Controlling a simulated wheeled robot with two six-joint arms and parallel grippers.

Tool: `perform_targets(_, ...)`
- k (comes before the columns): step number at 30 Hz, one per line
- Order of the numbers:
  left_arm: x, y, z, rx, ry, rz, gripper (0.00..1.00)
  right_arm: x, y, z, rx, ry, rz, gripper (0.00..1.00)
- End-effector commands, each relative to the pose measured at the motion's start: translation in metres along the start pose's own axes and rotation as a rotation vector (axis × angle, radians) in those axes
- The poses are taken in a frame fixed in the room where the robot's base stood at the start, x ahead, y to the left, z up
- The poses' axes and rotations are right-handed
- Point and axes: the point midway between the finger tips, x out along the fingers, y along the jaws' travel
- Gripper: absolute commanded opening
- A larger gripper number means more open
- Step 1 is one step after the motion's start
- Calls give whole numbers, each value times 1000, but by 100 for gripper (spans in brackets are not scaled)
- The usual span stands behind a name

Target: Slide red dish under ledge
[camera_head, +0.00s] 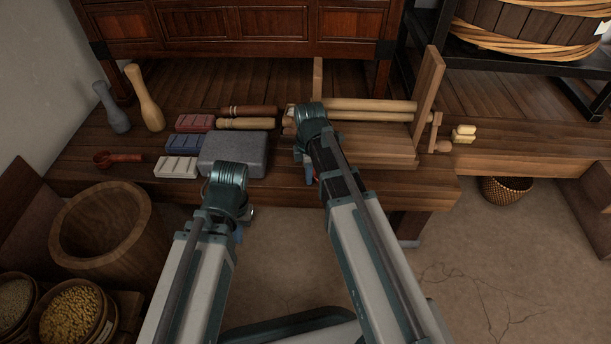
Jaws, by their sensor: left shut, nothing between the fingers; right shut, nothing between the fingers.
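A red block-like dish with a divided top (195,122) lies at the back left of the wooden bench, behind a blue one and a white one. A small red patch shows beside my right gripper (310,173); my arm hides most of it, and I cannot tell what it is. My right gripper is shut, in front of a wooden frame with a low board (375,158). My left gripper (238,233) is shut, low in front of the grey block (235,152). The wrists mostly hide both sets of fingers. I cannot tell which part is the ledge.
Wooden rollers (248,124) lie behind the grey block. A red ladle (120,158) and two pestles (146,100) are at the left. A wooden tub (105,225) stands on the floor. Yellow blocks (464,133) sit at the right, where the bench is mostly clear.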

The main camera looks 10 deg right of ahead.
Motion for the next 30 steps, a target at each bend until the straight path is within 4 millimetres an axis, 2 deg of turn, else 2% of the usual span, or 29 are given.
perform_targets(8,0,0,0,0,0,0,0,0,0,2,1,0,0,0)
perform_targets(17,0,0,0,0,0,0,0,0,0,37,2,0,0,0)
perform_targets(26,0,0,0,0,0,0,0,0,0,36,0,0,0,0)
perform_targets(30,0,0,0,0,0,0,0,0,0,28,-1,0,0,0)
